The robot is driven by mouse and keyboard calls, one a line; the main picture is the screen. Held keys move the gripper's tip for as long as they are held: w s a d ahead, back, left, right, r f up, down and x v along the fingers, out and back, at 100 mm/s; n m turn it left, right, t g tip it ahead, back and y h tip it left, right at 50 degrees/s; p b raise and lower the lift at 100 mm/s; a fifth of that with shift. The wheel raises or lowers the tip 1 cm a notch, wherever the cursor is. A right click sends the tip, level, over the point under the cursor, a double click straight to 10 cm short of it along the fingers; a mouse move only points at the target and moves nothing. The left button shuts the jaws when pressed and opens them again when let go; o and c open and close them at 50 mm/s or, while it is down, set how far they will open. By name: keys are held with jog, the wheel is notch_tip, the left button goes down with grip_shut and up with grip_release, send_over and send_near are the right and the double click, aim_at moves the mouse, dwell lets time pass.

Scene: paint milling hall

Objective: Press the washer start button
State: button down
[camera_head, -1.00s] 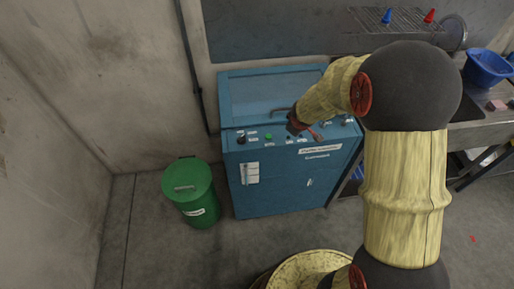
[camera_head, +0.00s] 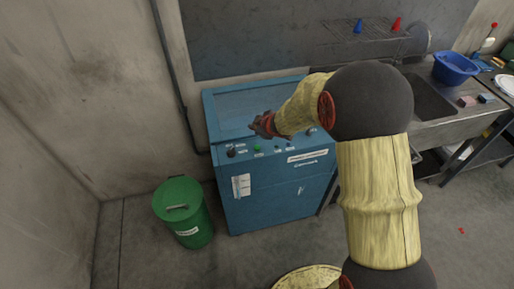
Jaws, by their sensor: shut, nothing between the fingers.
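The washer (camera_head: 278,200) is a blue cabinet with a lid and a sloped front panel, standing against the wall. A green button (camera_head: 257,148) shows on the left part of the panel, beside a black knob (camera_head: 231,153). Smaller controls sit further right, partly hidden by my arm. Which control is the start button cannot be read from the labels. My gripper (camera_head: 256,124) is shut and empty. In the picture it lies just above the green button, over the panel's upper edge. Its exact height above the panel cannot be told.
A green lidded bin (camera_head: 183,212) stands left of the washer. At right is a steel sink (camera_head: 425,98) with a blue basin (camera_head: 455,68) and sponges beside it. A rack (camera_head: 375,32) above holds a blue and a red item.

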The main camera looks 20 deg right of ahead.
aim_at(256, 148)
jog(key=shift+f+b, duration=4.15)
jog(key=shift+f, duration=0.2)
jog(key=shift+f, duration=0.4)
jog(key=shift+f+b, duration=0.45)
jog(key=shift+b, duration=0.15)
jog(key=shift+r, duration=0.15)
jog(key=shift+r+p, duration=0.8)
jog(key=shift+p, duration=0.2)
notch_tip(256, 148, up, 5)
jog(key=p, duration=0.5)
